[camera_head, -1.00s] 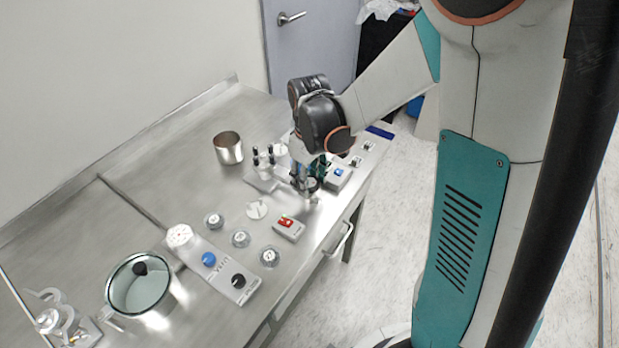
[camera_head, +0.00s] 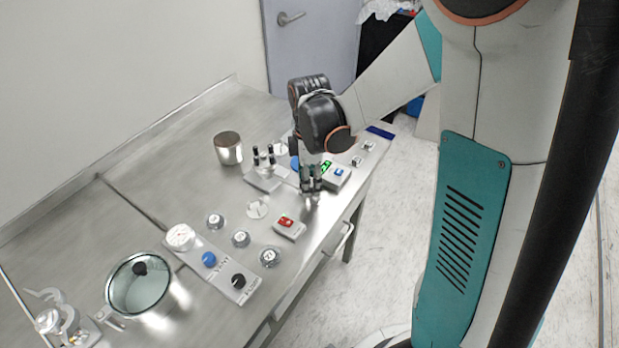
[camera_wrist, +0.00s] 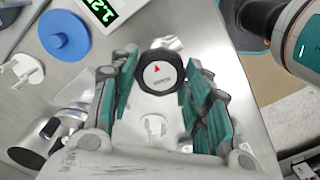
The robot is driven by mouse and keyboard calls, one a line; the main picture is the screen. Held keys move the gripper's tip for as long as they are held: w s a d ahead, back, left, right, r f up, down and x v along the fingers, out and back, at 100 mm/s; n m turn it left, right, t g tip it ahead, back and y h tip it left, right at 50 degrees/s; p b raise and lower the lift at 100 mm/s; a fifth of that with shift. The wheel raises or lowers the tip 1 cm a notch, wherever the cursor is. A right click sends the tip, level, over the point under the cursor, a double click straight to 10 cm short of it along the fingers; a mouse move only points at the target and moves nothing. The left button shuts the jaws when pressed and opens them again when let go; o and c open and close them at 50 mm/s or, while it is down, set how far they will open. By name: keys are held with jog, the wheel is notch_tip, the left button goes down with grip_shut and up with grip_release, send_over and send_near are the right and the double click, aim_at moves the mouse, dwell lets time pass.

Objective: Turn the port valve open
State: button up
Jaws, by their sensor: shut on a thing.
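A round black-rimmed knob (camera_wrist: 160,73) with a white face, a red triangle and small blurred lettering shows between my fingertips in the wrist view. I take it for the port valve, though its label is not readable. My gripper (camera_wrist: 160,80) is shut on the knob, with a green-and-black finger on each side. In the head view my gripper (camera_head: 311,187) points down near the table's right front edge. There the fingers hide most of the knob.
Close by are a blue disc (camera_wrist: 66,36), a green-lit display (camera_wrist: 98,10), a rack with black-topped posts (camera_head: 264,178) and a red-switch box (camera_head: 288,228). A steel cup (camera_head: 228,148) and a glass-lidded pot (camera_head: 138,284) stand farther left. Bare steel lies toward the wall.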

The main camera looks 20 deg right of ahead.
jog(key=shift+n, duration=0.6)
jog(key=o, duration=1.1)
jog(key=shift+c, duration=0.2)
jog(key=shift+r, duration=0.1)
notch_tip(320, 180, up, 12)
